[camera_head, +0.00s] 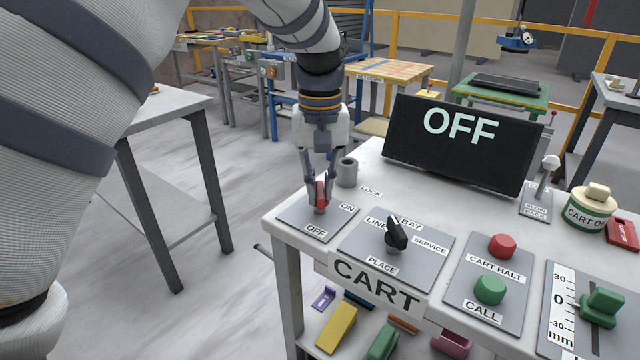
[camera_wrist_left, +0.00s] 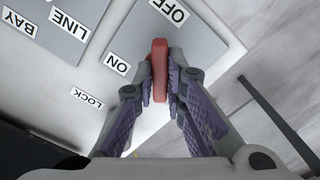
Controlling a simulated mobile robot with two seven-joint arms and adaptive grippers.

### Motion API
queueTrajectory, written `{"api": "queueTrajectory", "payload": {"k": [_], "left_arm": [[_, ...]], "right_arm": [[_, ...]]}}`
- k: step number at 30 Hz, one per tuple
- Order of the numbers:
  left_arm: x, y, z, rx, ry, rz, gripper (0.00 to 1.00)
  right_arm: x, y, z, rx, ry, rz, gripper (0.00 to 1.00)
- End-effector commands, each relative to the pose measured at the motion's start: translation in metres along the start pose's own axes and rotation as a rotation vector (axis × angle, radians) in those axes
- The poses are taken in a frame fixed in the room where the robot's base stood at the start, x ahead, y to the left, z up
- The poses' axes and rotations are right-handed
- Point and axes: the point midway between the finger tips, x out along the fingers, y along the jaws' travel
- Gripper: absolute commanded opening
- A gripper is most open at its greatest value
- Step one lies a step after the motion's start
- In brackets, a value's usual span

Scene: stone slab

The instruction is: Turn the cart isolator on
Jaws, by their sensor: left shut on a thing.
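The cart isolator is a red handle (camera_head: 321,187) on a grey plate (camera_head: 291,212) at the left front corner of the cart panel. The plate carries an ON label (camera_head: 347,209) and an OFF label (camera_head: 316,231). My left gripper (camera_head: 320,196) comes down from above and is shut on the red handle. In the left wrist view the handle (camera_wrist_left: 159,68) stands between the two fingers, its far end towards the OFF label (camera_wrist_left: 170,10); the ON label (camera_wrist_left: 117,63) lies to its left. The display (camera_head: 460,145) reads OFF. My right gripper is out of view.
A grey cylinder (camera_head: 347,172) stands close behind the handle, near the LOCK label. A black selector knob (camera_head: 396,234) is to the right, then red (camera_head: 502,246) and green (camera_head: 490,289) buttons and a green slider (camera_head: 602,306). Open floor lies left of the cart.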

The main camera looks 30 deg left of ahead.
Motion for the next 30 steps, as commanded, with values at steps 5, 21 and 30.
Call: {"api": "queueTrajectory", "payload": {"k": [5, 21, 30], "left_arm": [[0.0004, 0.0000, 0.0001, 0.164, -0.002, 0.001, 0.00], [0.0004, -0.0001, 0.0001, 0.575, -0.001, 0.000, 0.00], [0.0005, 0.0000, 0.0001, 0.673, -0.001, 0.000, 0.00]], "right_arm": [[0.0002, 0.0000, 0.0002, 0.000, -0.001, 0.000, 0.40], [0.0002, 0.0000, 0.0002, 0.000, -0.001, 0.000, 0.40], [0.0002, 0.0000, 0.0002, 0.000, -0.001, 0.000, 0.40]]}}
